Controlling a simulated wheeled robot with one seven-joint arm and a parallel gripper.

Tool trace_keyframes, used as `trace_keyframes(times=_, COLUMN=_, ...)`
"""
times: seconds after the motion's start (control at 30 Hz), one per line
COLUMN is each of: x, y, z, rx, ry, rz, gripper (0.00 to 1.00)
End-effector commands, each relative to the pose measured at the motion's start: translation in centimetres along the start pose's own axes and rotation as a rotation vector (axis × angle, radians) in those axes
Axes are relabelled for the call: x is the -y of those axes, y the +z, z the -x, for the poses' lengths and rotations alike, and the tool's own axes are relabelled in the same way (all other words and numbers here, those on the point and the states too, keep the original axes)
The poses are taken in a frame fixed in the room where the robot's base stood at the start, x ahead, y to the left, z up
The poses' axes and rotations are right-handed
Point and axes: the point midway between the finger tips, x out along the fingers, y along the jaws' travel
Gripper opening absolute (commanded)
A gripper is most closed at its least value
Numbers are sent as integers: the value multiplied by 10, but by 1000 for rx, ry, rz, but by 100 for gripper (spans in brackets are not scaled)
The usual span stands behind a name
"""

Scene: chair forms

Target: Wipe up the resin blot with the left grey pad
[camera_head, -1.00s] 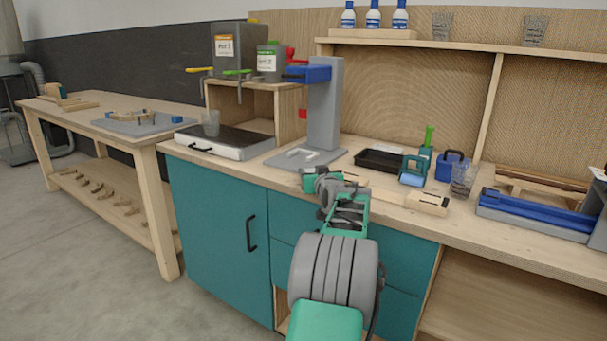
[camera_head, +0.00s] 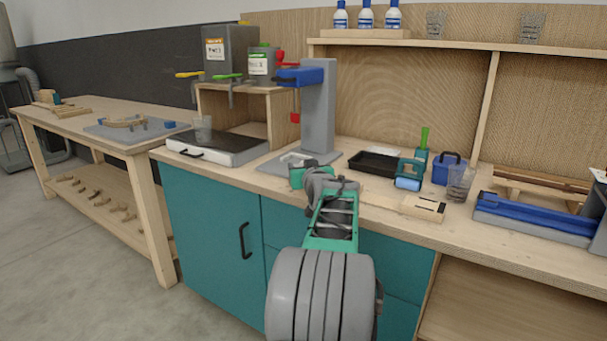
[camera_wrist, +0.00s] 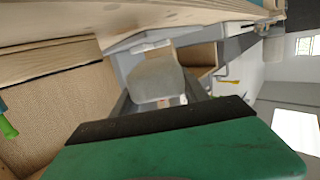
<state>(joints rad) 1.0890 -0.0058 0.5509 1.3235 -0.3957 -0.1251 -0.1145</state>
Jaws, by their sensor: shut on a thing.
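I cannot make out the resin blot for certain. I cannot tell whether the pad touches the plate.
The grey stand (camera_head: 319,110) with a blue arm (camera_head: 300,77) rises behind my gripper. A flat white-and-black unit (camera_head: 215,146) is to the left. A black tray (camera_head: 375,162), a wooden block (camera_head: 424,207) and a clear cup (camera_head: 459,182) are to the right.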

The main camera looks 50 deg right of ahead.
Motion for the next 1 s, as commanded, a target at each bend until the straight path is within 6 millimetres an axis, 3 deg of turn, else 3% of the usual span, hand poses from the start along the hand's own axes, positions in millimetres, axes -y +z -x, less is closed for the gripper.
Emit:
trace_keyframes(times=0.1, x=-1, y=-13, z=2, rx=0, ry=1, rz=1, gripper=8)
trace_keyframes(times=0.43, x=-1, y=-16, z=2, rx=-1, ry=1, rz=0, gripper=8)
trace_keyframes(times=0.7, x=-1, y=-42, z=6, rx=-2, ry=2, rz=0, gripper=8)
trace_keyframes(times=1.0, x=0, y=-42, z=7, rx=-1, ry=-2, rz=0, gripper=8)
